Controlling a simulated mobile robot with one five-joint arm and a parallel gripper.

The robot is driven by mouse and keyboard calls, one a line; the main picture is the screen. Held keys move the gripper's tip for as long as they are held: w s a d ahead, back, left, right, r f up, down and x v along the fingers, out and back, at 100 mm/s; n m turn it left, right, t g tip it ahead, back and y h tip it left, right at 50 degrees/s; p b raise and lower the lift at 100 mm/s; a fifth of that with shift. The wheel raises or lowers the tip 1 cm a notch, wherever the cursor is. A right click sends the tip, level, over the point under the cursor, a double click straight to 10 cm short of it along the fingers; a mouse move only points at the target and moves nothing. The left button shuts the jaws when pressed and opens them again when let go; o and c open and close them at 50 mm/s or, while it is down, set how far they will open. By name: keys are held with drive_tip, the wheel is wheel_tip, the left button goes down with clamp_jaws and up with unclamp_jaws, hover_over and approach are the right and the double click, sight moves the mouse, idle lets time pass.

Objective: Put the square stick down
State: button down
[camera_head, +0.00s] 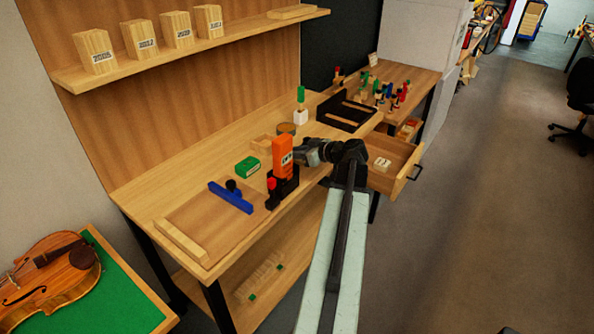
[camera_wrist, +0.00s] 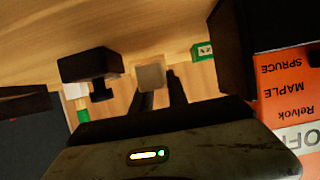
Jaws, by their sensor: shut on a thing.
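My gripper (camera_head: 302,153) is over the bench, close to the right side of an upright orange box (camera_head: 283,155). In the wrist view my gripper's dark fingers (camera_wrist: 161,88) are shut on a pale, square-ended piece, which I take to be the square stick (camera_wrist: 150,77). Its end faces the camera, so its length and its height above the bench cannot be told. In the head view I cannot make out the stick; my gripper and the orange box hide that spot.
An open drawer (camera_head: 397,165) sticks out at right. The orange box (camera_wrist: 288,90) stands close in the wrist view.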

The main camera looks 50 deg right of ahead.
drive_tip(key=shift+f, duration=0.15)
wheel_tip(320, 180, down, 4)
drive_tip(key=b, duration=0.3)
drive_tip(key=shift+b, duration=0.4)
drive_tip(key=c, duration=1.3)
unclamp_jaws()
drive_tip(key=shift+r, duration=0.2)
